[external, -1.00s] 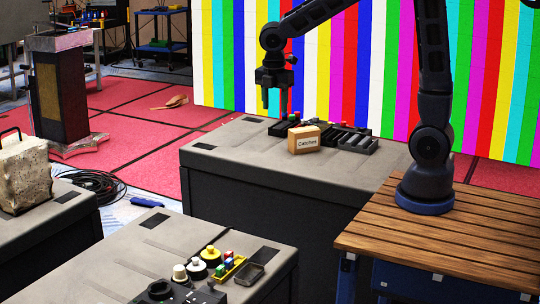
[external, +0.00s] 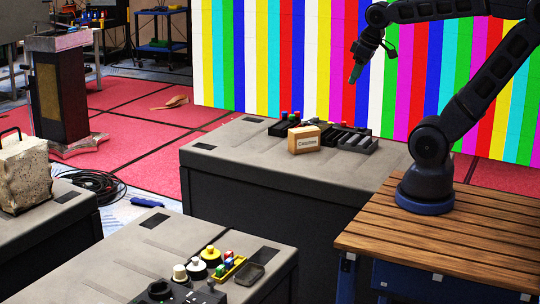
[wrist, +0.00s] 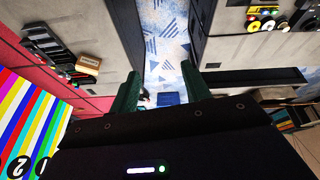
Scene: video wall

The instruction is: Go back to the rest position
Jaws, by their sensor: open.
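My gripper (external: 355,73) hangs in the air above the far grey bench (external: 228,140), in front of the striped video wall (external: 300,60). Its fingers point down. In the wrist view the two dark green fingers (wrist: 158,92) stand apart with nothing between them, so the gripper is open and empty.
A cardboard box (external: 304,139) sits on the far bench beside black trays (external: 351,139) with small items. The near bench (external: 130,237) carries coloured parts and a yellow tray (external: 229,270). A stone block (external: 24,175) stands at left. Patterned floor (wrist: 167,45) lies between the benches.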

